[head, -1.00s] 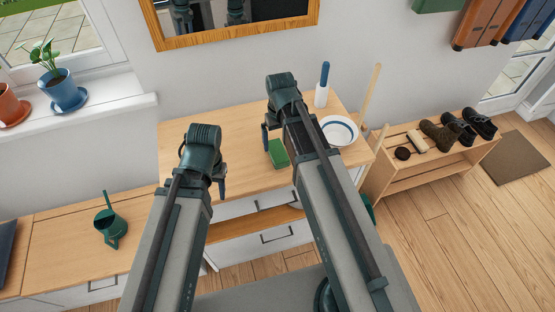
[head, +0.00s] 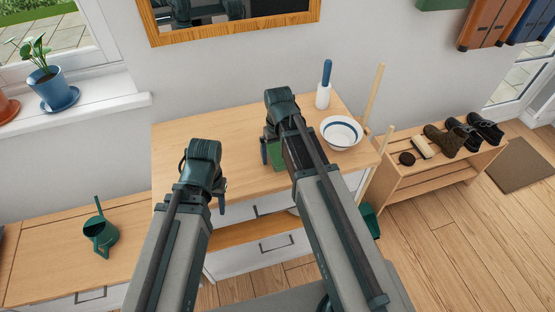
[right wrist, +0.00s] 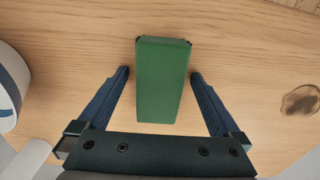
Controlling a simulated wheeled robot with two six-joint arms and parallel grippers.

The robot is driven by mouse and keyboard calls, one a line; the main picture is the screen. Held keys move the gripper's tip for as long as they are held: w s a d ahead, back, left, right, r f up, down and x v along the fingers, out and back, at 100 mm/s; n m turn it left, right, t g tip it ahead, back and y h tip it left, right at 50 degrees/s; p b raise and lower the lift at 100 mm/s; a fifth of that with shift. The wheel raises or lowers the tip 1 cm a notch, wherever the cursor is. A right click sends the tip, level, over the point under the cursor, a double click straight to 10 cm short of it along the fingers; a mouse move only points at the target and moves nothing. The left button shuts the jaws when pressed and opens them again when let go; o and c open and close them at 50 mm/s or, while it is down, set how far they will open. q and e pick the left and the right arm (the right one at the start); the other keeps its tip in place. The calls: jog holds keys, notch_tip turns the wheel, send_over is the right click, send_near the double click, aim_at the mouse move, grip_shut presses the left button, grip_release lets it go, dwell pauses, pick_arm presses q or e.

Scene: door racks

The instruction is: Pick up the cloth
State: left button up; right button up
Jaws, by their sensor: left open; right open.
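A green block-like item (right wrist: 163,80) lies on the wooden cabinet top. It may be the folded cloth; no other cloth is clearly visible. My right gripper (right wrist: 160,75) is open, with one finger on each side of the green item and a gap on both sides. In the head view the green item (head: 277,158) is partly hidden by my right gripper (head: 277,145). My left gripper (head: 203,186) is open and empty, left of the green item near the cabinet's front edge.
A white bowl with a blue rim (head: 341,132) and a blue-handled white item (head: 324,85) stand right of the green item. A brownish patch (right wrist: 301,99) lies on the opposite side. A watering can (head: 101,232) stands at lower left. The cabinet top's left is clear.

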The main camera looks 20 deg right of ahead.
jog(key=c, duration=1.4)
pick_arm(q)
jog(key=shift+r, duration=0.25)
pick_arm(e)
jog(key=shift+r, duration=0.25)
